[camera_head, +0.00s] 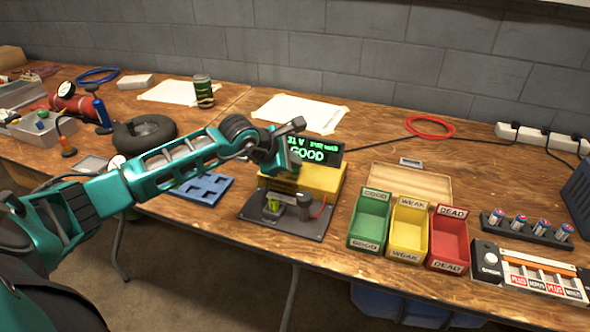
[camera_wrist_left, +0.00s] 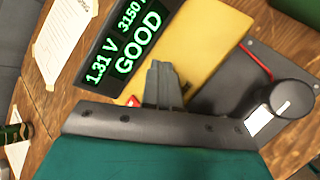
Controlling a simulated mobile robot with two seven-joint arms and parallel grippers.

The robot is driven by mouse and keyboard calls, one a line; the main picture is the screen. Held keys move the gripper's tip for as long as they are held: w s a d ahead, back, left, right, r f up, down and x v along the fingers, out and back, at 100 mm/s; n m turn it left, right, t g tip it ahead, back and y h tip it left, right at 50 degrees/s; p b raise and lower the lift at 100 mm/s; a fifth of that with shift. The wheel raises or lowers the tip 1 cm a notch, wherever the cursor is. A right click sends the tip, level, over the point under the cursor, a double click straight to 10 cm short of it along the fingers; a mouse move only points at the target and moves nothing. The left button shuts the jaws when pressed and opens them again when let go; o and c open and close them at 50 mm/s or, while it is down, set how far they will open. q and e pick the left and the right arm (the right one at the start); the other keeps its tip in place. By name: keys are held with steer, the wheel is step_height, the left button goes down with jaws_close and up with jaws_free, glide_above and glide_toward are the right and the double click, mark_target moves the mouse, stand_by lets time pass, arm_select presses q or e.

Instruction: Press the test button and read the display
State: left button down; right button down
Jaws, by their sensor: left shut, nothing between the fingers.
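The yellow tester (camera_head: 325,178) stands on a dark base plate on the bench. Its display (camera_head: 312,151) is lit green and partly covered by my gripper in the head view. In the left wrist view the display (camera_wrist_left: 125,42) reads 1.31 V, 3150 with the unit cut off, and GOOD. My left gripper (camera_head: 284,180) is shut and empty, over the left part of the yellow housing. In the wrist view its fingers (camera_wrist_left: 163,85) are closed together beside the red button (camera_wrist_left: 133,101), which is partly hidden. I cannot tell whether they touch it. A small green item (camera_head: 272,205) sits on the plate.
Green (camera_head: 368,217), yellow (camera_head: 408,228) and red (camera_head: 447,240) bins marked GOOD, WEAK and DEAD stand right of the tester. A dark rack (camera_head: 527,228) holds several cells. A charger (camera_head: 530,277) lies at the front right. A blue tray (camera_head: 198,189) lies left.

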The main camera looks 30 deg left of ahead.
mark_target(293, 172)
arm_select(q)
steer(key=shift+f, duration=0.2)
steer(key=shift+r, duration=0.15)
steer(key=shift+r+p, duration=0.4)
steer(key=shift+r, duration=0.3)
steer(key=shift+r, duration=0.1)
steer(key=shift+r+p, duration=1.5)
steer(key=shift+r, duration=0.95)
